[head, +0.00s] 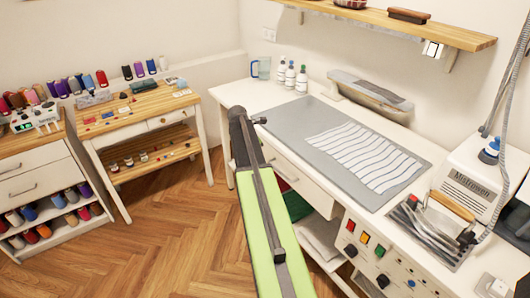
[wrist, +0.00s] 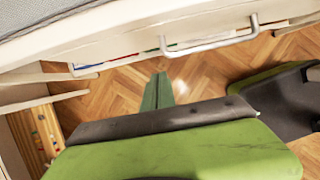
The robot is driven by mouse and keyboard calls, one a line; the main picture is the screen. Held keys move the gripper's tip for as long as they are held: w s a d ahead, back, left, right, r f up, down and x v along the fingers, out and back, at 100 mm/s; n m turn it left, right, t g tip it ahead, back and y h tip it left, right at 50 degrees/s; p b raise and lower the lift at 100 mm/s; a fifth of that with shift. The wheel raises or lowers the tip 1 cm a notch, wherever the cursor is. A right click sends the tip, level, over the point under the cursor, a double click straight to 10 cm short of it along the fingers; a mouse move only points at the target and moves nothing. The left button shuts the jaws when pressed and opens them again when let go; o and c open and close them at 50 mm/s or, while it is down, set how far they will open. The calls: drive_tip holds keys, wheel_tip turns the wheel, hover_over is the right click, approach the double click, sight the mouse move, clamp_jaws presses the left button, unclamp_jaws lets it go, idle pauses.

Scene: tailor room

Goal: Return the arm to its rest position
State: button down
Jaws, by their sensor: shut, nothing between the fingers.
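My gripper (wrist: 157,92) shows in the wrist view as two narrow dark green fingers lying together, shut, with nothing between them. They are over the wooden floor, below the front edge of the white worktable. My lime-green and dark arm link fills the lower part of the wrist view and hides what is behind the fingers. In the head view my arm reaches from the bottom centre up to the front left edge of the worktable (head: 228,92). The fingers cannot be made out there.
A grey ironing mat (head: 285,122) lies on the worktable, with an iron (head: 440,220) and steam unit at right. Drawer handles (wrist: 210,42) stick out close to my gripper. A wooden side table (head: 140,104) stands at left. Herringbone floor (head: 170,235) is clear left of my arm.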

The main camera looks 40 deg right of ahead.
drive_tip(key=p+v, duration=0.2)
drive_tip(key=v, duration=0.2)
drive_tip(key=shift+a+r, duration=0.2)
